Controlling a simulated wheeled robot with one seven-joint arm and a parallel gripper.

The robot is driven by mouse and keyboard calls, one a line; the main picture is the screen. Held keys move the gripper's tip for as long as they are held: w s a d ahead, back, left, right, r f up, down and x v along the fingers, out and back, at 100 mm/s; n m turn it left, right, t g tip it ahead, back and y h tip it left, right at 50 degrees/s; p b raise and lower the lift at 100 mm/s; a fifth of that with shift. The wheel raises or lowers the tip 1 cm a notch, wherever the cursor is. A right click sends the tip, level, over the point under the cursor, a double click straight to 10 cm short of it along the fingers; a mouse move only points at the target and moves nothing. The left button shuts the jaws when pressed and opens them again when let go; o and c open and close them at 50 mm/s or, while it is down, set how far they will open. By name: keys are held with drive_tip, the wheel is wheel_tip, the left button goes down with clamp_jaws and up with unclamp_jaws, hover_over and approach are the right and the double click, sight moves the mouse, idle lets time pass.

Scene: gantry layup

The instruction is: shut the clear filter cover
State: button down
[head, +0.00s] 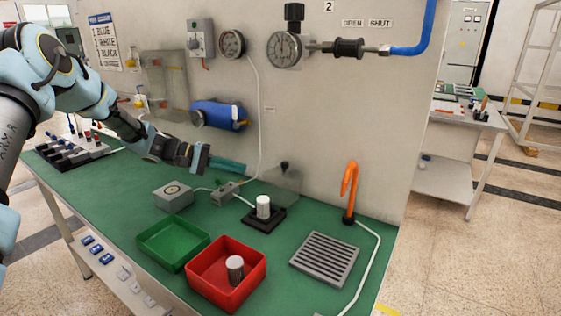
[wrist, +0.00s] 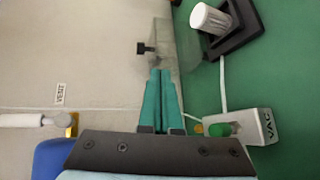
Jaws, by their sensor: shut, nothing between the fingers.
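The clear filter cover (head: 281,186) stands raised against the wall behind the white filter (head: 263,207), with a dark knob (head: 284,165) at its top. The filter sits upright on a black base (head: 266,219), uncovered. In the wrist view the clear cover (wrist: 188,40) and its knob (wrist: 145,48) are ahead of the fingertips, and the filter (wrist: 210,18) is at upper right. My gripper (head: 243,167) is shut and empty, its teal fingers pointing toward the cover from the left. The fingertips (wrist: 161,72) look close to the cover; contact cannot be told.
A grey VAC box (head: 225,193) and a grey block (head: 173,195) sit below my gripper. A blue cylinder (head: 218,114) juts from the wall above. A green tray (head: 172,243), a red tray (head: 227,274), a grey grille (head: 324,259) and an orange hook (head: 350,190) occupy the bench.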

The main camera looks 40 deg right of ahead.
sight(280, 168)
drive_tip(key=shift+g+h, duration=0.6)
drive_tip(key=shift+h, duration=0.3)
drive_tip(key=s+d+p, duration=0.1)
drive_tip(key=d, duration=0.2)
drive_tip(key=s+d+p, duration=0.1)
drive_tip(key=s+d, duration=0.1)
drive_tip(key=d, duration=0.2)
drive_tip(key=s+d+p, duration=0.2)
drive_tip(key=d, duration=0.1)
drive_tip(key=shift+d+r, duration=0.3)
drive_tip(key=shift+s+d+f+p, duration=0.25)
drive_tip(key=shift+s+d+p, duration=0.1)
drive_tip(key=shift+d, duration=0.25)
drive_tip(key=shift+a+m+b, duration=0.15)
drive_tip(key=shift+m+b, duration=0.15)
drive_tip(key=shift+b, duration=0.2)
